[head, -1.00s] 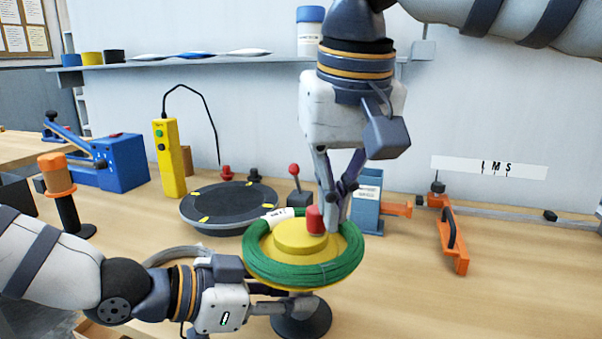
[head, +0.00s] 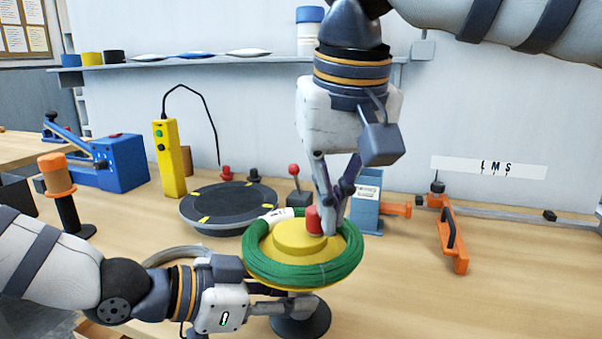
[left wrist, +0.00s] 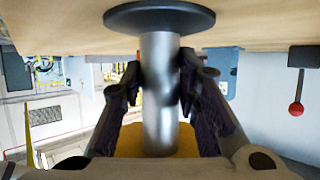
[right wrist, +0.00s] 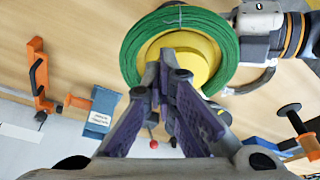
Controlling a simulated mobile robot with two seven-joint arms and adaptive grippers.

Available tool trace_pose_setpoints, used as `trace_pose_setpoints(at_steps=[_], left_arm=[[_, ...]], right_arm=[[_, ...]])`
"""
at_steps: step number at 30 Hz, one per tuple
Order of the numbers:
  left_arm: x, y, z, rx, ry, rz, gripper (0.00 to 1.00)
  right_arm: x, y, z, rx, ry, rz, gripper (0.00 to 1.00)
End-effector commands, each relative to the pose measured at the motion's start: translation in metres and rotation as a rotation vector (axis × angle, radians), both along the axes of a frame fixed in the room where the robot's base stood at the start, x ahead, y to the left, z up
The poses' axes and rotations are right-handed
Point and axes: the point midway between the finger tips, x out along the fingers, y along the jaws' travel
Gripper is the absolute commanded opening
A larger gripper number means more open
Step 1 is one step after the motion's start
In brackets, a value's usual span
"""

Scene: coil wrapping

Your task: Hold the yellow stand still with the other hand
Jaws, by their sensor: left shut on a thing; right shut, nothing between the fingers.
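The yellow stand (head: 292,236) stands upright on the bench, with a green coil (head: 275,272) lying around its yellow hub and a red knob (head: 313,220) on top. My left gripper (left wrist: 162,68) is shut on the stand's grey metal post (left wrist: 160,110), below the coil, above the dark round base (head: 303,322). My right gripper (head: 328,230) points down from above. Its fingers are shut and empty, right beside the red knob. In the right wrist view the fingers hide the knob, and the coil (right wrist: 131,50) circles the yellow hub.
A dark turntable (head: 228,204) with yellow marks stands behind the stand to the left. A red-topped lever (head: 294,172) and a blue box (head: 367,200) stand behind it. An orange clamp-like tool (head: 452,240) lies to the right. The bench at the front right is clear.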

Motion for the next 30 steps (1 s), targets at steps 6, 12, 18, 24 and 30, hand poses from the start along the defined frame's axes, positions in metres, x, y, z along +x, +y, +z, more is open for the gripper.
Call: trace_pose_setpoints(at_steps=[6, 12, 18, 24, 30], left_arm=[[-0.001, -0.001, 0.000, -0.004, 0.001, -0.002, 0.00], [-0.001, -0.002, 0.000, -0.005, 0.001, -0.003, 0.00], [-0.001, -0.002, 0.000, -0.005, 0.001, -0.003, 0.00], [-0.001, -0.002, 0.000, -0.004, 0.001, -0.003, 0.00], [-0.001, -0.001, 0.000, -0.003, 0.000, -0.003, 0.00]], right_arm=[[-0.004, 0.008, -0.006, -0.003, 0.012, 0.009, 0.00], [-0.005, 0.014, -0.006, -0.002, 0.013, 0.008, 0.00], [-0.005, 0.020, -0.006, -0.002, 0.012, 0.008, 0.00], [-0.004, 0.021, -0.005, -0.002, 0.010, 0.006, 0.00], [-0.003, 0.021, -0.004, -0.001, 0.007, 0.005, 0.00]])
